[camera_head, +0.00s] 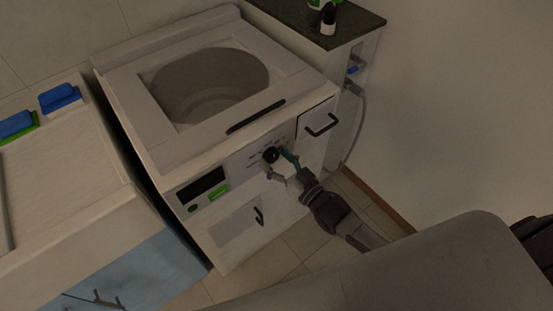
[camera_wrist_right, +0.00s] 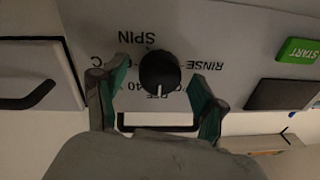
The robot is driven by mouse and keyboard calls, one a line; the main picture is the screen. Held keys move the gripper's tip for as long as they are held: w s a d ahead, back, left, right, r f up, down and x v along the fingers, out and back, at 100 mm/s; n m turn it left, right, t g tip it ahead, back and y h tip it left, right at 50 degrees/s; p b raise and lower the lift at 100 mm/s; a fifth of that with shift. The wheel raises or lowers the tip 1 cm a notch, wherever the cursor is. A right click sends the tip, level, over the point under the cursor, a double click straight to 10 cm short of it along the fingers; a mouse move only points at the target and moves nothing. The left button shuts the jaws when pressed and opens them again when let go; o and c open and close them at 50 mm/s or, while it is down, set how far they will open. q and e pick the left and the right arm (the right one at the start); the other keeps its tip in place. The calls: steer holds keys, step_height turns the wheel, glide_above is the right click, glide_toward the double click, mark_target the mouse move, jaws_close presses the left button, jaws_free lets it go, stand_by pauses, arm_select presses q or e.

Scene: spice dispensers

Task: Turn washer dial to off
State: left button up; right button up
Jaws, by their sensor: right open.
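The white washer (camera_head: 165,155) stands in the middle of the head view, with an open round drum on top. Its black round dial (camera_head: 271,155) is on the front panel; the dial also shows in the right wrist view (camera_wrist_right: 160,72). A white mark on the dial points toward the bottom of the wrist picture, at a partly hidden label. SPIN and RINSE read upside down around it. My right gripper (camera_head: 281,168) is open in front of the panel, its green-tipped fingers on either side of the dial in the wrist view (camera_wrist_right: 157,86). Contact cannot be told. My left gripper is out of view.
A green START button (camera_wrist_right: 298,51) and a dark display (camera_head: 201,184) are on the same panel. Black handles (camera_head: 321,125) are nearby. A dark counter (camera_head: 300,20) with bottles is behind; a white-topped cabinet (camera_head: 70,190) stands left. Tiled floor is free in front.

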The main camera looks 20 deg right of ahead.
steer(key=v, duration=1.2)
stand_by(0.3)
steer(key=s+d+f+g+h, duration=0.2)
steer(key=s+f, duration=0.1)
steer(key=f, duration=0.6)
steer(key=s+d+f+g+h, duration=0.1)
steer(key=s+d+f+g, duration=0.15)
steer(key=f, duration=0.55)
steer(key=s+d+f+g+h, duration=0.1)
steer(key=s+f+g+h, duration=0.15)
steer(key=f, duration=0.65)
steer(key=s+a+f+g+h, duration=0.1)
steer(key=s+f+g, duration=0.3)
steer(key=s+f, duration=0.4)
steer(key=s+a+f+g, duration=0.1)
steer(key=s+f+g, duration=0.4)
steer(key=s, duration=1.1)
step_height(320, 180, down, 3)
steer(key=shift+f+h, duration=0.1)
steer(key=shift+h, duration=0.25)
steer(key=shift+s, duration=0.1)
